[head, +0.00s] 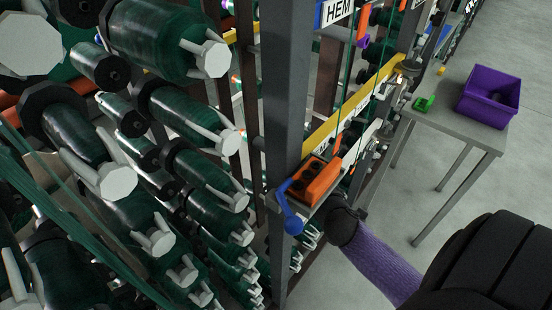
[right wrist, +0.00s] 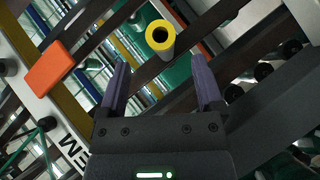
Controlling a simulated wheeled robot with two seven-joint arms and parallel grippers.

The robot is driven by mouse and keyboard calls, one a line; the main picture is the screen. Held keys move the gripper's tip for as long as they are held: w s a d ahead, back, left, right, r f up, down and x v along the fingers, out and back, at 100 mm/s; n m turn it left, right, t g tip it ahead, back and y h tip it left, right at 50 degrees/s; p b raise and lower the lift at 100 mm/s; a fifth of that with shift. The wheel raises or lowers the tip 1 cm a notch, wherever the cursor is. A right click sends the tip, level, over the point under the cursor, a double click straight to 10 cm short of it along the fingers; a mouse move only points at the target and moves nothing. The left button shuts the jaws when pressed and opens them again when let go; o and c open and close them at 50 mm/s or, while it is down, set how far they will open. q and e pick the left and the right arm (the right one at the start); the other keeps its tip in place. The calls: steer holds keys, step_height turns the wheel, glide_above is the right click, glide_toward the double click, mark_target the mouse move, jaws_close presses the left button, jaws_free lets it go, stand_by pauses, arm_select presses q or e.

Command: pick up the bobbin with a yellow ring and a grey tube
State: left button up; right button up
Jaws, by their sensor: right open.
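In the right wrist view, a bobbin (right wrist: 160,46) shows a yellow ring around a dark round hole, seen nearly end-on at top centre. It lies beyond my right gripper (right wrist: 161,78), roughly between and past the fingertips, and is not touched by them. The gripper is open and empty. The fingers and this bobbin cannot be made out there. My left gripper is not in view.
A rack of dark green rolls (head: 190,170) fills the left, beside a grey upright post (head: 285,110). An orange block (head: 323,182) and a blue handle (head: 290,207) sit by the post. A side table (head: 455,128) carries a purple bin (head: 490,97) and a green item (head: 424,103).

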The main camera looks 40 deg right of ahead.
steer(key=b+x, duration=0.2)
steer(key=x, duration=0.3)
steer(key=shift+w+a, duration=0.1)
steer(key=shift+a, duration=0.1)
steer(key=shift+w+d+f, duration=0.15)
steer(key=shift+w, duration=0.15)
jaws_close()
